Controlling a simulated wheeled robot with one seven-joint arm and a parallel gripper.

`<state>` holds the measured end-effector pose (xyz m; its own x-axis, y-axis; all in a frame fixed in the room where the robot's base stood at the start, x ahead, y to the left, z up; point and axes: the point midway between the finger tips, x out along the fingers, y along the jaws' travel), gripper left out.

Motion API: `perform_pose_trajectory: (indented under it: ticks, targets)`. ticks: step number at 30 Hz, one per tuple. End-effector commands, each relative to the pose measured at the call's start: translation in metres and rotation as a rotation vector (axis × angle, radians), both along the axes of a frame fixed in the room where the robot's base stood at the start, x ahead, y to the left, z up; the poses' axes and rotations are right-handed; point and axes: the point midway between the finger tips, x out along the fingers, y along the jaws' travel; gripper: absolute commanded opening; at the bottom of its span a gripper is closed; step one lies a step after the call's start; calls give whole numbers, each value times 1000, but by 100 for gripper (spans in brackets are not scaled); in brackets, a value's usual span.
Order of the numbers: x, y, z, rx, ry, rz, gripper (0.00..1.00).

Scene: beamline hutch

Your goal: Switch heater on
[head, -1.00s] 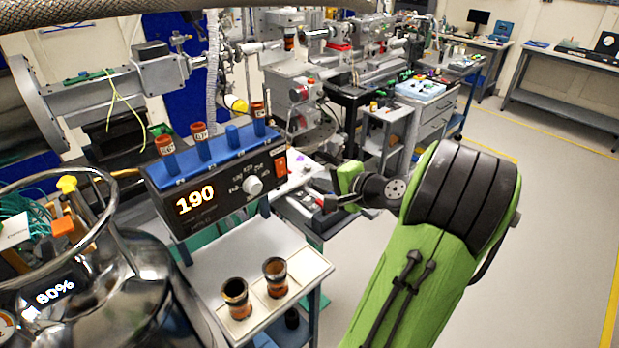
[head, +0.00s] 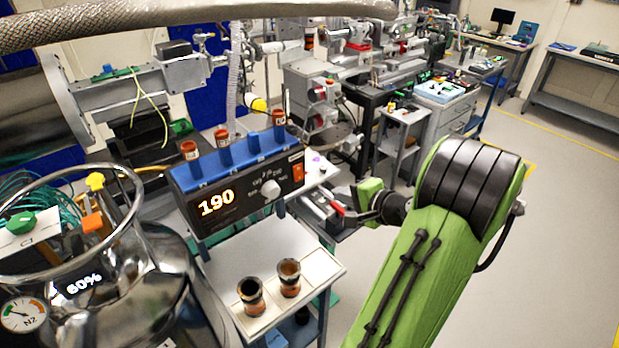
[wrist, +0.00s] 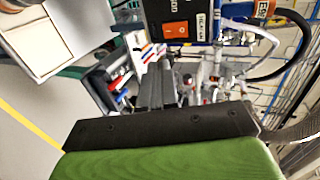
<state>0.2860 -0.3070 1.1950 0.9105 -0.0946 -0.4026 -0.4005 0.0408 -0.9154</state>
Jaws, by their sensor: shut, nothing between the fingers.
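The heater (head: 235,199) is a dark box with a blue top rack, a lit display reading 190 and a white knob (head: 270,190). Its orange rocker switch (head: 298,172) is at the right end of the front panel. In the wrist view the switch (wrist: 175,29) shows near the top, beside a label; which way it is pressed I cannot tell. My gripper (head: 336,208) is shut and empty, to the right of and below the switch, apart from it. In the wrist view its grey fingers (wrist: 155,85) point up toward the switch.
Several tubes stand in the heater's rack. A shiny metal dewar (head: 130,290) is at the left. A corrugated hose (head: 190,20) crosses the top. Open floor lies to the right.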

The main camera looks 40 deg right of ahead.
Motion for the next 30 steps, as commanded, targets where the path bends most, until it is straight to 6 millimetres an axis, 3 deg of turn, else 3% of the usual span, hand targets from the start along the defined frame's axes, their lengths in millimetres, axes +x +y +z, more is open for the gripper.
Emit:
perform_pose_trajectory:
  ticks: [7, 18, 22, 30]
  targets:
    - [17, -1, -8, 3, 0, 4, 0]
    - [91, -8, -39, 1, 0, 6, 0]
    - [114, -10, -42, 1, -1, 4, 0]
    - [131, -13, -46, 0, 0, -1, 0]
